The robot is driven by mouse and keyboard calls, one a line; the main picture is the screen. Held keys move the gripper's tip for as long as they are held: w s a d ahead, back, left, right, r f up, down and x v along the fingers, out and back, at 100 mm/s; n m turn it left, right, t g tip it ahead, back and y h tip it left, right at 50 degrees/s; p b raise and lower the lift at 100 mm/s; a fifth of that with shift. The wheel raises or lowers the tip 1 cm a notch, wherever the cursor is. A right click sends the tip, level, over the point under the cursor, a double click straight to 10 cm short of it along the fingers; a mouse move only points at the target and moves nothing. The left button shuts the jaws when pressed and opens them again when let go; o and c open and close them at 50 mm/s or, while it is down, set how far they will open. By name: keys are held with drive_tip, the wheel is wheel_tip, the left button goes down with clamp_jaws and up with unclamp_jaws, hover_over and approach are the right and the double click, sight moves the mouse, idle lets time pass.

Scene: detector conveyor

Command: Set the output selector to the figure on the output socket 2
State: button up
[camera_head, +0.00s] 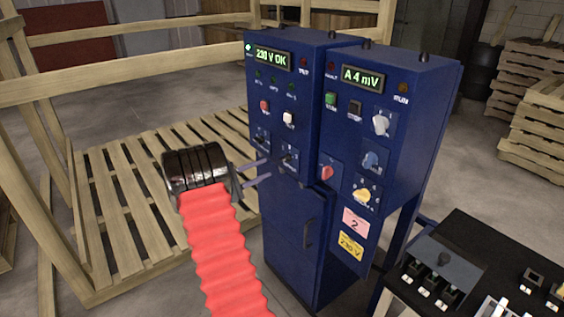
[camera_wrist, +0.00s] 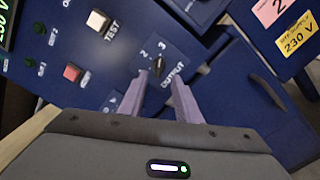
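The output selector (camera_wrist: 158,66) is a small black knob on the blue cabinet, marked OUTPUT, with the figures 2 and 3 beside it in the wrist view. It also shows in the head view (camera_head: 289,158). I cannot tell surely which figure it points to. My gripper (camera_wrist: 160,77) has its two purple fingers apart, one on each side of the knob's lower part in the picture; I see no clear contact. In the head view my gripper (camera_head: 270,168) reaches toward the selector from the left. A pink label (camera_head: 355,221) reads 2, above a yellow 230 V label (camera_head: 351,244).
A white button (camera_wrist: 97,19) marked TEST and a red button (camera_wrist: 72,72) sit near the selector. The cabinet display (camera_head: 271,57) reads 230 V OK. The neighbouring cabinet carries further knobs. A black bench (camera_head: 481,240) stands right; a wooden pallet (camera_head: 120,205) lies left.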

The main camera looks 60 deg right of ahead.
sight(282, 161)
drive_tip(key=x, duration=0.9)
drive_tip(key=c, duration=0.6)
drive_tip(key=shift+s+d, duration=0.15)
drive_tip(key=shift+d, duration=0.1)
drive_tip(key=shift+c, duration=0.3)
drive_tip(key=shift+a, duration=0.15)
